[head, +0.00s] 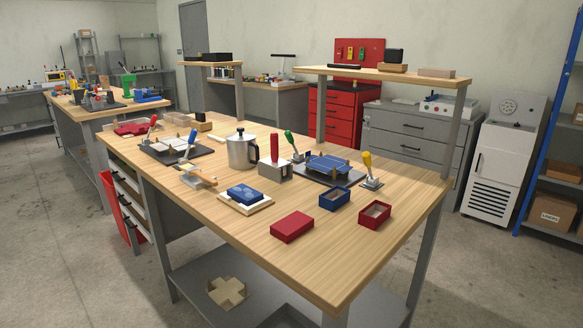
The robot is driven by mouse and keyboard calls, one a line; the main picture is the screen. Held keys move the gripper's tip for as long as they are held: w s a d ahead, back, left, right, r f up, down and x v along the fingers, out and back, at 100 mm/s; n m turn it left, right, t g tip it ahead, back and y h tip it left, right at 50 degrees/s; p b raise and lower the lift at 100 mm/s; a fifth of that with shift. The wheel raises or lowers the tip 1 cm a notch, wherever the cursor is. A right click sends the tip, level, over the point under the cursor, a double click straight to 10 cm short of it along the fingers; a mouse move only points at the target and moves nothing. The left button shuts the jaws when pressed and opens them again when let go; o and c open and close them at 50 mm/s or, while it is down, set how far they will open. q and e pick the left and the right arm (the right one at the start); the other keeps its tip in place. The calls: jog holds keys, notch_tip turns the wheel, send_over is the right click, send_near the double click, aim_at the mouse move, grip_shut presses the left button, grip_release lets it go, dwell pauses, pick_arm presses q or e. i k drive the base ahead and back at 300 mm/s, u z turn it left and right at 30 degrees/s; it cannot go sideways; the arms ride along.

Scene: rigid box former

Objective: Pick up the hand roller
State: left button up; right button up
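A small tool with an orange-tan handle and a pale grey part (199,179) lies on the near left part of the wooden worktable (340,262). It looks like the hand roller, but it is too small to be sure. It lies to the left of a blue patterned box on a pale board and in front of a metal pot. Neither of my grippers is in view.
The blue patterned box (244,194), a red box (292,226), an open blue box (335,196) and an open red box (375,214) stand nearby. The metal pot (241,150) and upright coloured-handled clamps stand behind. The table's near right corner is clear.

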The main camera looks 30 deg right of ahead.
aim_at(273, 162)
jog(key=z, duration=0.35)
jog(key=k, duration=0.35)
jog(key=u, duration=1.3)
jog(key=i, duration=1)
jog(key=z, duration=0.85)
jog(key=i, duration=0.75)
jog(key=z, duration=0.85)
